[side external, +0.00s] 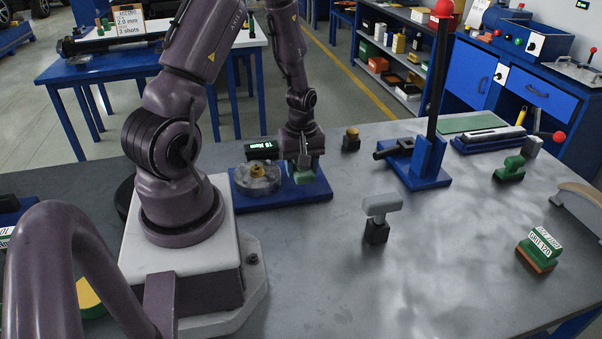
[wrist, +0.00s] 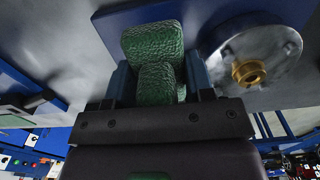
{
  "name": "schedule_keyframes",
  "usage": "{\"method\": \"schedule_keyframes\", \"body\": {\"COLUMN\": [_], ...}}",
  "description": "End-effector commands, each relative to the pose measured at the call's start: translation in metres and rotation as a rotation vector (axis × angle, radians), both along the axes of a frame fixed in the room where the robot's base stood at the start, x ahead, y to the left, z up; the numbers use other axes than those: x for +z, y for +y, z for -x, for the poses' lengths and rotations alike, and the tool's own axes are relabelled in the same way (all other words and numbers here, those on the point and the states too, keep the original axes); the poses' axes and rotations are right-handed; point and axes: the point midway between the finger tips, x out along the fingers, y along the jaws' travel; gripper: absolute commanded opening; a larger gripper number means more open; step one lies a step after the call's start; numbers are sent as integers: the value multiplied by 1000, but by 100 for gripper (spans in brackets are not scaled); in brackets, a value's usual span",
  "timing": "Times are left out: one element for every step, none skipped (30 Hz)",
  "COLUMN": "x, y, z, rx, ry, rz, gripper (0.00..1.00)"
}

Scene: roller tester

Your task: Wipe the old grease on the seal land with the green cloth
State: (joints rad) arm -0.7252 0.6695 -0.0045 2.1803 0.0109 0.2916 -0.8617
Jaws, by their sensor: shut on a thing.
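My gripper (side external: 304,163) points down over the right part of a blue base plate (side external: 309,193) on the bench. It is shut on the green cloth (side external: 303,177), a textured pad. In the wrist view, the cloth (wrist: 152,42) sits between the two fingers of my gripper (wrist: 159,75) and extends past them, close over the blue plate. It cannot be told whether the cloth touches the plate. A round grey disc (wrist: 285,50) with a brass hub (wrist: 250,72) lies just beside the cloth, to the left of my gripper in the side view. I cannot make out the grease or the seal land.
A small black display (side external: 262,149) stands behind the disc. A dark block with a brass top (side external: 351,138) and a blue lever press (side external: 420,165) stand to the right. A grey T-shaped tool (side external: 380,205) and a green block (side external: 540,247) stand nearer the front. Bench between them is clear.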

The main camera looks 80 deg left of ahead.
Motion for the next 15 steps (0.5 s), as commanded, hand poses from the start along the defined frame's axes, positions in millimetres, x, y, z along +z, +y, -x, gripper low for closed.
{"method": "schedule_keyframes", "body": {"x": [5,8,12,14,17,21,23,26,30,32,35,38,39,41,42], "y": [0,0,0,0,0,0,0,0,0,0,0,0,0,0,0], "z": [0,-1,-1,0,0,-1,-1,-1,-1,-1,-1,0,0,0,0], "rx": [0,0,0,0,0,-1,-1,-2,-2,-2,-2,-1,-1,-1,-1], "ry": [-1,-2,-2,-1,-2,-3,-2,-2,-3,-2,-2,-2,-2,-2,-1], "rz": [-2,-2,-2,-1,-1,-2,-2,-1,-2,-2,-2,-2,-2,-1,-1], "gripper": [18,18,18,18,18,18,18,18,18,18,18,18,18,18,18]}}
